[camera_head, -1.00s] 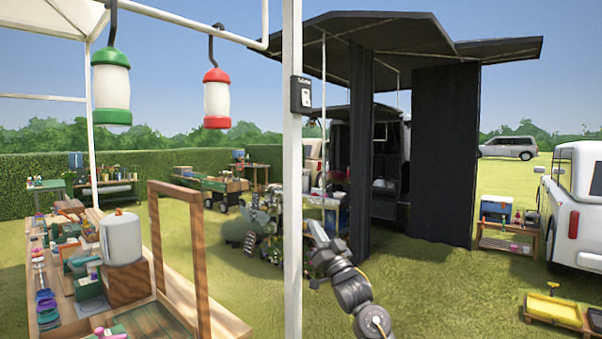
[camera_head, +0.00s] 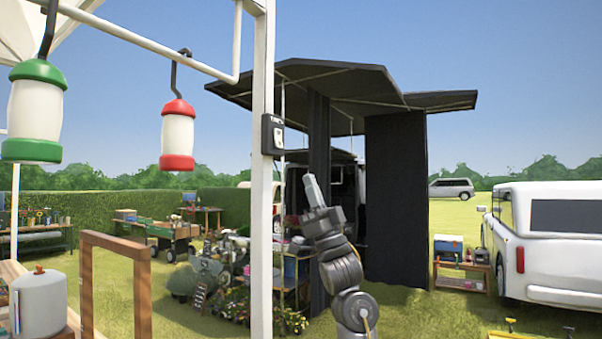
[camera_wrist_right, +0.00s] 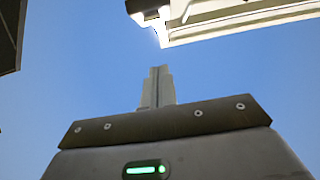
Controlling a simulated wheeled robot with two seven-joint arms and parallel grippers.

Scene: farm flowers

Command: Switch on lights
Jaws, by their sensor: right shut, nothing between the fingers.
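A black switch box (camera_head: 272,134) is fixed to the white tent post (camera_head: 262,210), with a small pale rocker on its face. My right gripper (camera_head: 312,188) is shut and empty, pointing up, below and to the right of the box in the head view. In the right wrist view its closed fingers (camera_wrist_right: 158,85) point up toward the white frame, apart from it. Two lanterns hang from hooks: a green-capped one (camera_head: 34,112) and a red-capped one (camera_head: 177,137). Both bodies look plain white; I cannot tell if they are lit. My left gripper is not in view.
A wooden frame (camera_head: 140,290) and a grey-white canister (camera_head: 38,305) stand on the bench at lower left. A dark canopy with curtains (camera_head: 395,200) is behind my right arm. A white vehicle (camera_head: 550,240) is at right.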

